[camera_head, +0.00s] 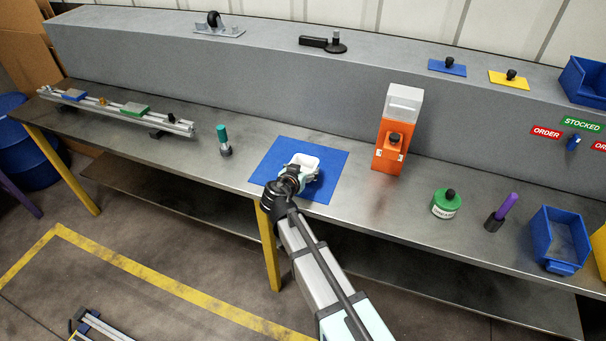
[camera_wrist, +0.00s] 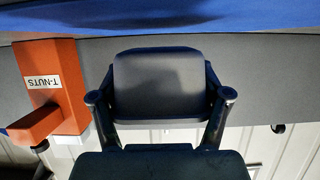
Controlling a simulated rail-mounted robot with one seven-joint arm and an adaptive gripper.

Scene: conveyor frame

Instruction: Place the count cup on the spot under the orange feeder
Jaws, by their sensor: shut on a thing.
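The count cup (camera_head: 304,162) is a small white cup over the blue mat (camera_head: 268,174) on the steel bench. My gripper (camera_head: 292,176) reaches it from the front and is shut on it. In the wrist view the cup (camera_wrist: 160,78) looks grey in shadow, between both fingers. I cannot tell whether it touches the mat. The orange feeder (camera_head: 380,158), with a pale hopper and a black knob, stands right of the mat, apart from the cup. It also shows at the left of the wrist view (camera_wrist: 44,70), labelled T-NUTS. The spot under it cannot be made out.
Bare bench lies between mat and feeder. A green container (camera_head: 445,208), a purple-handled tool (camera_head: 506,206) and a blue bin (camera_head: 541,238) stand further right. A teal-topped tool (camera_head: 223,138) stands left of the mat. A grey raised ledge (camera_head: 290,75) runs behind.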

